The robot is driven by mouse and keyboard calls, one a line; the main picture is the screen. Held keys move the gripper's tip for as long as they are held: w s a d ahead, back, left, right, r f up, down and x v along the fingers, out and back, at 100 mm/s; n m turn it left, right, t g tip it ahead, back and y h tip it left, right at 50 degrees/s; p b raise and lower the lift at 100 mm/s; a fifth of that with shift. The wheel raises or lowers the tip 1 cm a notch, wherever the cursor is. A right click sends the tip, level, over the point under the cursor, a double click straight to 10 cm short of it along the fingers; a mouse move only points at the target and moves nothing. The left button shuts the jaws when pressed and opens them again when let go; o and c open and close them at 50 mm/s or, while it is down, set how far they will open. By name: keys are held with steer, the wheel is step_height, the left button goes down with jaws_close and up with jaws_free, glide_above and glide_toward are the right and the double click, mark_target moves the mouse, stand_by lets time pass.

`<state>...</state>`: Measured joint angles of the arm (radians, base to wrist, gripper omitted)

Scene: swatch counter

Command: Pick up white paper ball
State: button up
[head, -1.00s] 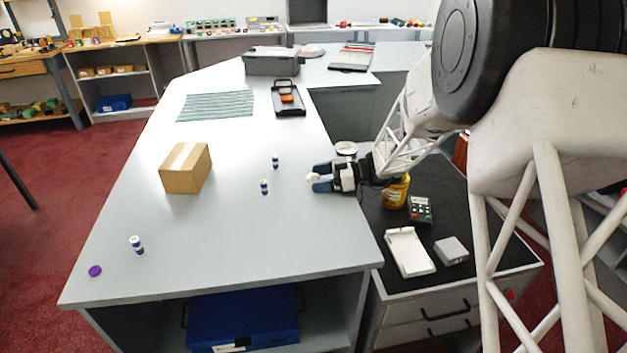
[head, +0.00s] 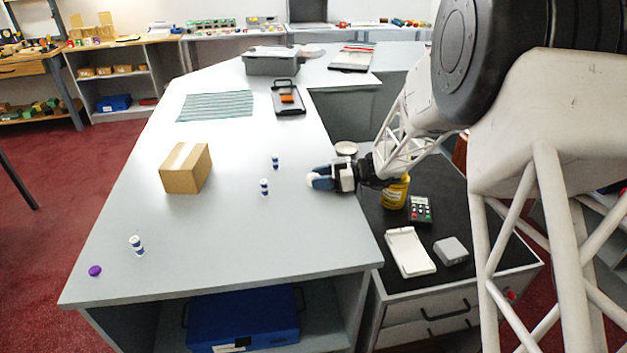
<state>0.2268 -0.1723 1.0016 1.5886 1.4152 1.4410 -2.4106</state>
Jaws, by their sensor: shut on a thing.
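The white paper ball (head: 311,179) is at the tips of my gripper (head: 318,180), near the right edge of the grey counter (head: 230,235). My gripper reaches in from the right, with its blue fingers closed on the ball. The near finger covers part of the ball. I cannot tell whether the ball still touches the counter.
Two blue-and-white striped cylinders (head: 264,187) (head: 275,162) stand left of my gripper. A cardboard box (head: 186,168) is further left. Another striped cylinder (head: 136,246) and a purple disc (head: 95,271) are at front left. A yellow container (head: 395,192) stands below my wrist.

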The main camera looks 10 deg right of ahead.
steer(key=shift+r, duration=0.1)
stand_by(0.3)
steer(key=shift+d+r, duration=0.1)
steer(key=shift+r, duration=0.15)
steer(key=f+v, duration=0.1)
steer(key=v, duration=0.4)
steer(key=f+v, duration=0.1)
steer(key=v, duration=0.5)
steer(key=f+v, duration=0.1)
steer(key=v, duration=0.5)
steer(key=shift+s+d+f, duration=0.1)
steer(key=shift+s+d, duration=0.05)
steer(key=shift+d, duration=0.35)
